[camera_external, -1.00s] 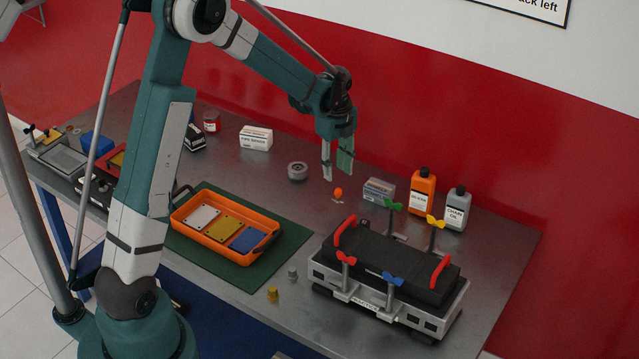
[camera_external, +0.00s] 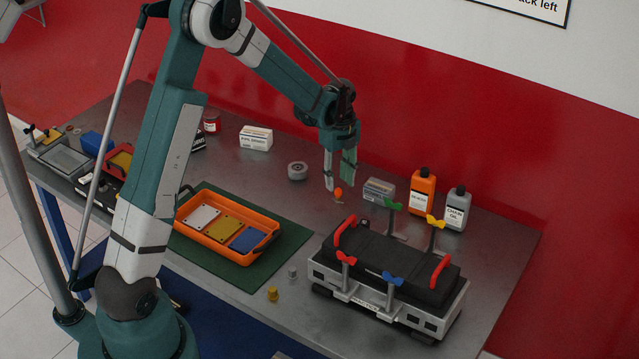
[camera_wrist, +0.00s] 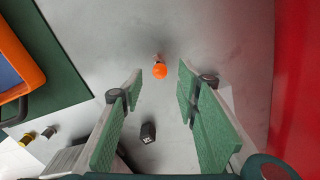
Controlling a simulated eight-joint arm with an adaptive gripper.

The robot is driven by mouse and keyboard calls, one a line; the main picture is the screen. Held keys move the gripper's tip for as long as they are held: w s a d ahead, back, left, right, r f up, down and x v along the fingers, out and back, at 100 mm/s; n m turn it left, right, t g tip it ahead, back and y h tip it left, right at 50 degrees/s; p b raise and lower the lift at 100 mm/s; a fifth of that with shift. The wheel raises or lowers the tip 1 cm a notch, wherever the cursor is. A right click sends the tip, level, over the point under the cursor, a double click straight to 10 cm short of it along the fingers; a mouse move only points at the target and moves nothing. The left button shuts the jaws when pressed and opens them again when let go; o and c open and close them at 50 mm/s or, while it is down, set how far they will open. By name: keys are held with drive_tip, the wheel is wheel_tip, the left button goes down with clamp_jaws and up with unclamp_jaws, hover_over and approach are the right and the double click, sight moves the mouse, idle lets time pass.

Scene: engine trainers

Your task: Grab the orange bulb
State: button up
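The orange bulb (camera_external: 338,192) stands on the grey metal table in the external view, right by my gripper's fingertips. In the wrist view the bulb (camera_wrist: 159,71) has a round orange globe and a small metal base, and it appears in the gap between the tips, a little ahead of them. My gripper (camera_external: 338,182) points down from above. Its green-padded fingers are spread wide in the wrist view (camera_wrist: 160,78) with nothing held between them. I cannot tell the exact height of the tips above the table.
An orange tray (camera_external: 187,229) lies on a green mat to the left. A small light box (camera_external: 379,189) and orange bottle (camera_external: 422,193) stand right of the bulb. A black-topped engine trainer (camera_external: 453,308) stands nearer the front. A small black object (camera_wrist: 148,133) lies below the fingers.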

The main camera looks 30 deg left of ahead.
sight(338, 189)
drive_tip(key=shift+f, duration=0.25)
drive_tip(key=shift+f+b, duration=0.4)
drive_tip(key=shift+f, duration=2.25)
drive_tip(key=c, duration=0.8)
